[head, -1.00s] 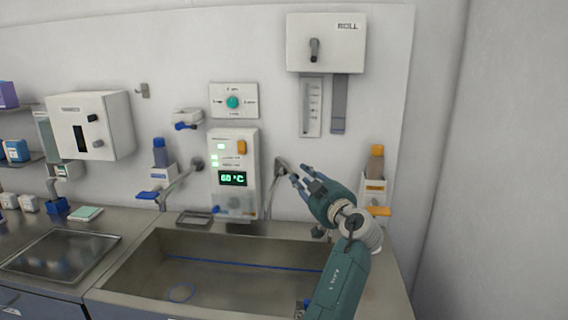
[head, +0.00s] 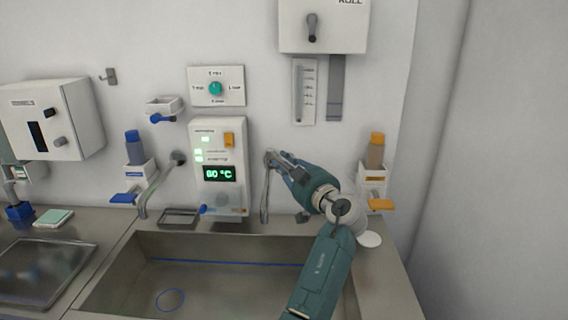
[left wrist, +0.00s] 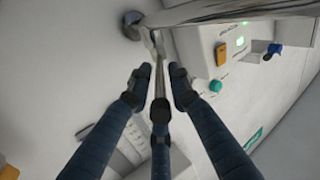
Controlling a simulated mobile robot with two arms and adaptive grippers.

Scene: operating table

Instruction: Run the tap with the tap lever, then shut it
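A tap (head: 264,190) is fixed to the wall right of the temperature panel, its metal spout hanging down; the spout also crosses the top of the left wrist view (left wrist: 230,12). A thin tap lever (left wrist: 159,68) sticks out from the wall mount toward my gripper. My left gripper (head: 280,165) is at the tap's mount in the head view. In the left wrist view its three dark fingers (left wrist: 158,88) are apart, with the lever's end between them; a small gap shows at the sides. Contact with the middle finger is unclear. My right gripper is not in view.
A steel sink (head: 215,275) lies below. The temperature panel (head: 218,165) reads 60 °C. A second spout (head: 158,185) stands left of it. A bottle dispenser (head: 373,170) hangs right of my arm, and a roll box (head: 322,25) above.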

